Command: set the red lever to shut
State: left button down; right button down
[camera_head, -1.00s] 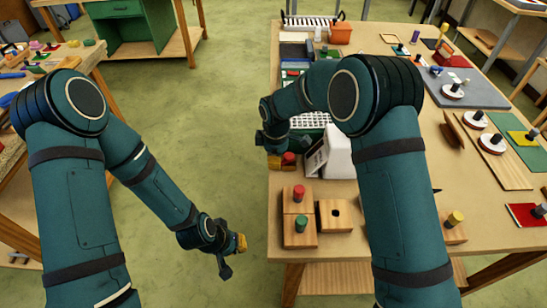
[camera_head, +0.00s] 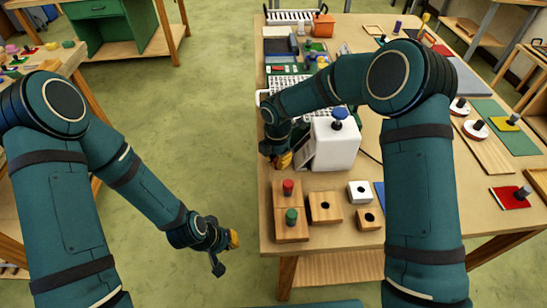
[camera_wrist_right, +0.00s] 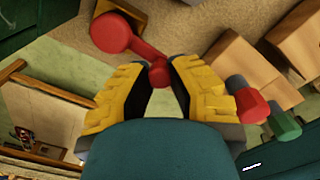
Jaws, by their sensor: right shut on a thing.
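The red lever (camera_wrist_right: 135,46) shows in the right wrist view, with a round knob at its upper left and its other end between my fingers. My right gripper (camera_wrist_right: 158,95) is shut on that end with its yellow ribbed fingertips. In the head view my right gripper (camera_head: 281,160) is at the table's left edge, beside a white box (camera_head: 335,148) with a blue knob on top. The lever is hidden there behind the gripper. My left gripper (camera_head: 227,252) hangs over the floor, away from the table; its finger gap is unclear.
Wooden blocks with a red peg (camera_head: 288,187) and a green peg (camera_head: 291,216) stand just in front of the right gripper. A block with a hole (camera_head: 325,207) is beside them. An orange container (camera_head: 323,25) is at the back. Green floor is clear left of the table.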

jog(key=shift+d+f+n, duration=0.1)
jog(key=shift+d+n, duration=0.15)
jog(key=shift+n, duration=0.15)
jog(key=shift+s, duration=0.1)
jog(key=c, duration=0.8)
grip_release()
notch_tip(320, 180, up, 12)
dwell(0.4)
